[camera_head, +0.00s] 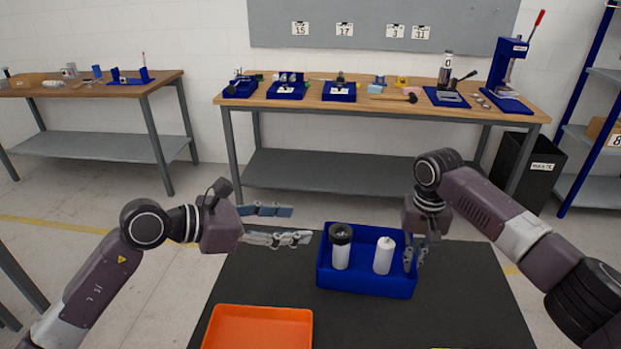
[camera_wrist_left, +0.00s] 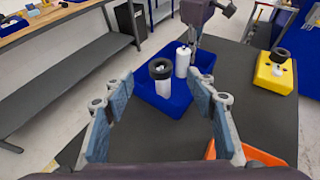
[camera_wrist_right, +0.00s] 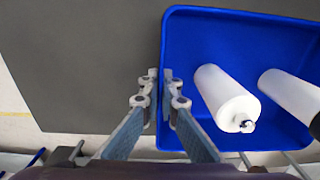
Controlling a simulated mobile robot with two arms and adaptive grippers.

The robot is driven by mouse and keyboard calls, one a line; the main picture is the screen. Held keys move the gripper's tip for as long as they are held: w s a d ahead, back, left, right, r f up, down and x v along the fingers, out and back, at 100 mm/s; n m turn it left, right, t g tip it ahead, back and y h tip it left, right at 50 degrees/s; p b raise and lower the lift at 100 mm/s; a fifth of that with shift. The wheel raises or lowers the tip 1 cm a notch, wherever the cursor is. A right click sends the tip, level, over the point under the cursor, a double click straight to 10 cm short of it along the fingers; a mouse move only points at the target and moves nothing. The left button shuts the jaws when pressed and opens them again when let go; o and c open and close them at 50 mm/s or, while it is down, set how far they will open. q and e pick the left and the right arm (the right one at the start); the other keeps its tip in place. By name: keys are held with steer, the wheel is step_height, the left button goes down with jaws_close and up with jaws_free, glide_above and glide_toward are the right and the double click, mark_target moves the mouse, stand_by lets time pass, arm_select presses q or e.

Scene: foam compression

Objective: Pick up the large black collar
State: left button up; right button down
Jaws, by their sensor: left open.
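A large black collar (camera_head: 341,233) sits around the top of a white cylinder (camera_head: 341,256), upright in the blue bin (camera_head: 366,283). In the left wrist view the collar (camera_wrist_left: 160,69) shows between my fingers, some way beyond them. In the right wrist view only a dark part of it (camera_wrist_right: 316,125) shows at the right edge. My left gripper (camera_head: 300,224) is open and empty, left of the collar and apart from it. My right gripper (camera_wrist_right: 158,86) is shut on the bin's side wall, one finger on each side of it.
A second white cylinder (camera_head: 384,256) without a collar stands upright beside the first. An orange tray (camera_head: 258,308) lies at the front left of the dark table. A yellow block (camera_wrist_left: 275,76) with a black ring (camera_wrist_left: 280,54) stands to the right in the left wrist view.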

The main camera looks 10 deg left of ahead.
mark_target(341, 227)
arm_select(q)
steer(key=s+d+r+t+h, duration=0.2)
steer(key=d+r+t+h, duration=0.45)
steer(key=d+r, duration=0.45)
step_height(341, 227, down, 17)
steer(key=s+n+t+y, duration=0.2)
steer(key=n+y, duration=0.9)
steer(key=y, duration=0.7)
steer(key=shift+h, duration=0.25)
steer(key=w, duration=0.3)
steer(key=w+f, duration=0.1)
steer(key=w, duration=0.7)
steer(key=shift+w+a+f, duration=0.2)
steer(key=shift+a+f, duration=0.15)
steer(key=shift+f, duration=0.05)
steer(key=c, duration=1.4)
step_height(341, 227, up, 12)
steer(key=m+h, duration=0.4)
steer(key=h, duration=0.1)
steer(key=shift+g, duration=0.35)
step_height(341, 227, down, 9)
steer(key=shift+f, duration=0.2)
